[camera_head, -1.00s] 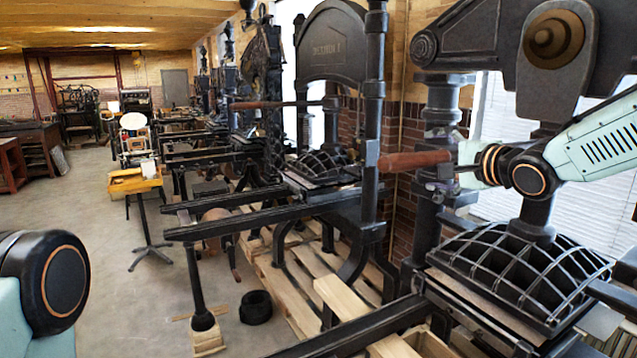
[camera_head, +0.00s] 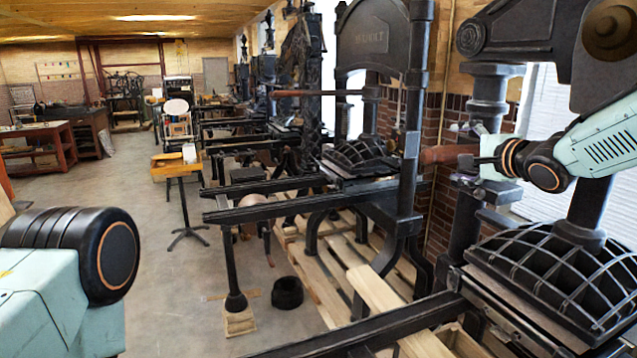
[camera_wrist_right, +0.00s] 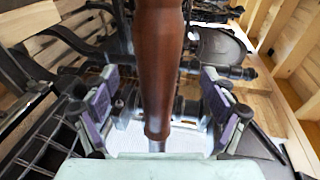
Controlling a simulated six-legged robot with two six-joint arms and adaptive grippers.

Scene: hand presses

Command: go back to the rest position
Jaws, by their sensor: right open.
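My right gripper (camera_head: 484,158) is at the brown wooden handle (camera_head: 448,155) of the nearest hand press, at the right of the head view. In the right wrist view, the gripper (camera_wrist_right: 158,95) is open, with one finger on each side of the handle (camera_wrist_right: 158,65). Gaps show between the handle and both fingers. The handle's tapered end points toward the palm. My left gripper is out of view; only a part of my left arm shows at the lower left of the head view.
The nearest press (camera_head: 560,275) has a black ribbed platen close below my right arm. A second black press (camera_head: 375,35) stands beyond it on wooden pallets. A small yellow-topped stand (camera_head: 178,168) is farther back. Open concrete floor (camera_head: 110,190) lies at the left.

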